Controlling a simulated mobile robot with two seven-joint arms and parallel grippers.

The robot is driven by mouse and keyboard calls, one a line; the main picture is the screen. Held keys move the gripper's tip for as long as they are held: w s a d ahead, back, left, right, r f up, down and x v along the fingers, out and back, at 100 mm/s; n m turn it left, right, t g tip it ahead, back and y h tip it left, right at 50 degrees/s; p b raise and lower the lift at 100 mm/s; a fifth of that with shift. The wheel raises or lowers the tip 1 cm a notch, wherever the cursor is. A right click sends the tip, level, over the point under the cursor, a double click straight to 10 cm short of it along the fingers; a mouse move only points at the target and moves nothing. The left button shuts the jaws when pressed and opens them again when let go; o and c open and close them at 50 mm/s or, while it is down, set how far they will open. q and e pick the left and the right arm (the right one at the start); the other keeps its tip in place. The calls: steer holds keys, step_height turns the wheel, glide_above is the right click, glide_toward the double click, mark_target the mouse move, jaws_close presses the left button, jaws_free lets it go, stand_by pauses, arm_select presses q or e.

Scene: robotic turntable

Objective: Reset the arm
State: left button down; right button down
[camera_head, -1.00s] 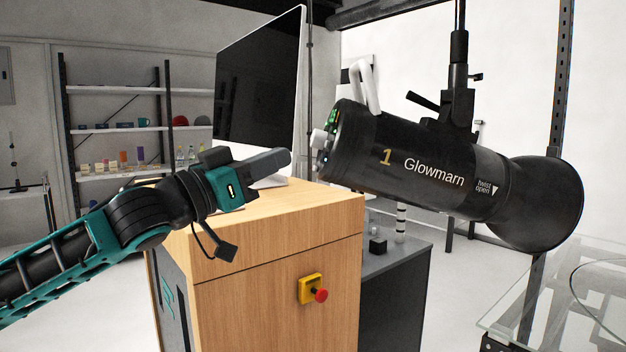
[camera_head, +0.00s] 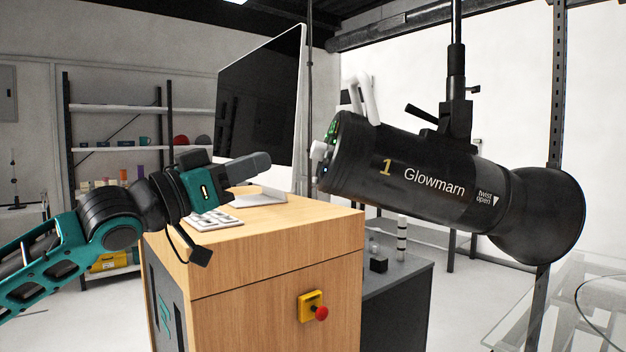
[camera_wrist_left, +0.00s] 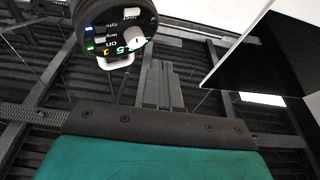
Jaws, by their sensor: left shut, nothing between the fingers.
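My left arm comes in from the left in the head view. Its gripper (camera_head: 262,160) is shut and empty, held above the wooden cabinet (camera_head: 275,265) in front of the monitor (camera_head: 262,105). In the left wrist view the shut fingers (camera_wrist_left: 163,85) point towards the ceiling. The black studio light marked "Glowmarn" (camera_head: 430,180) hangs to the right of the gripper, apart from it. The light's rear control panel (camera_wrist_left: 118,25) shows at the top of the wrist view. My right gripper is not in view.
A white keyboard (camera_head: 208,220) lies on the cabinet top below the arm. A yellow box with a red button (camera_head: 312,306) is on the cabinet front. A glass table (camera_head: 570,300) stands at the lower right. Shelves (camera_head: 112,108) stand at the back left.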

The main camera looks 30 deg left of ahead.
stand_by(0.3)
arm_select(q)
steer(key=w+a+f+n+g+y, duration=0.1)
steer(key=a+f+n+y, duration=0.1)
steer(key=f, duration=1)
steer(key=w+a+f+n+g+y, duration=0.1)
steer(key=w+a+f+y, duration=0.15)
steer(key=f, duration=0.85)
steer(key=s+d+f+g+y+p, duration=0.1)
steer(key=s+d+f, duration=0.15)
steer(key=f, duration=0.65)
steer(key=s+d+f+g+y, duration=0.1)
steer(key=s+d+f+g, duration=0.15)
steer(key=f, duration=0.65)
steer(key=s+d+f+m+g+p, duration=0.1)
steer(key=s+d+f+g, duration=0.2)
steer(key=s+d+f, duration=1)
step_height(320, 180, down, 4)
steer(key=d, duration=0.3)
steer(key=shift+s+r, duration=0.2)
steer(key=shift+s, duration=0.05)
steer(key=shift+h, duration=0.35)
